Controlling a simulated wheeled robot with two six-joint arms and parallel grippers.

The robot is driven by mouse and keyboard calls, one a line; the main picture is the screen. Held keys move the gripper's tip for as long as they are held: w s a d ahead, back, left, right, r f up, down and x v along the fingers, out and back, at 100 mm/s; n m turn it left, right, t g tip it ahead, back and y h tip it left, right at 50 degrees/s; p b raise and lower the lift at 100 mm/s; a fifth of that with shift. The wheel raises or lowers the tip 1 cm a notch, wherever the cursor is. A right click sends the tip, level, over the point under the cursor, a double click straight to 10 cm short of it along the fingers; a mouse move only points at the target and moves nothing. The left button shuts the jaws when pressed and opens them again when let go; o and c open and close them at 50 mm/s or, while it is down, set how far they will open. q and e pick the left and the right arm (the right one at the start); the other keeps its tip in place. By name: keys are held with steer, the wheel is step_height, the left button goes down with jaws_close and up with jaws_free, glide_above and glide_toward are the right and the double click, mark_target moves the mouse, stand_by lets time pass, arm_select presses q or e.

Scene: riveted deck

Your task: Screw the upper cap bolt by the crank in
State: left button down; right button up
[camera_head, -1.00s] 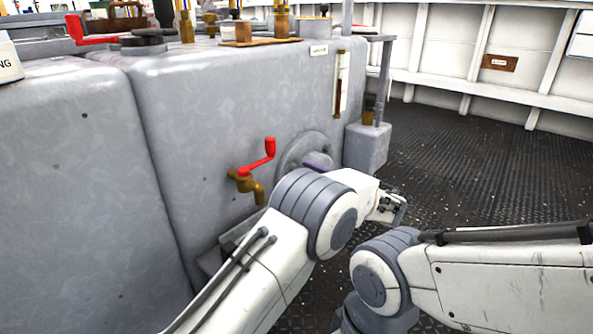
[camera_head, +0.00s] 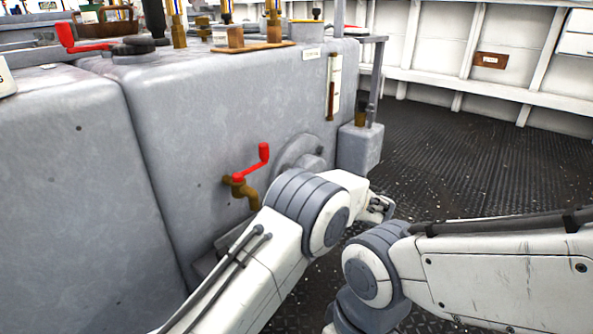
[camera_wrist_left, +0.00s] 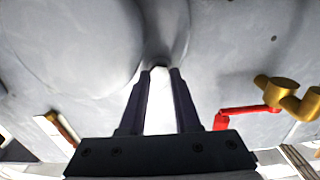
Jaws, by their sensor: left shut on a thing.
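My left gripper (camera_wrist_left: 160,74) is shut on a small dark piece at its fingertips, seemingly the cap bolt (camera_wrist_left: 158,67), against the grey engine casing beside a large round boss. Its shape is mostly hidden by the fingers. A red crank handle (camera_head: 262,158) stands on a brass tap (camera_head: 243,187) left of the cover; the crank (camera_wrist_left: 223,118) also shows in the left wrist view. My right gripper is out of frame.
The grey engine block (camera_head: 210,110) fills the left. A grey box with a post (camera_head: 360,147) stands right of the cover. My right arm crosses the lower right, close to the left arm. The dark ribbed deck (camera_head: 470,160) is open at the right.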

arm_select(q)
steer(key=shift+m, duration=0.5)
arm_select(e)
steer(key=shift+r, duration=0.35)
arm_select(q)
steer(key=c, duration=0.6)
jaws_free()
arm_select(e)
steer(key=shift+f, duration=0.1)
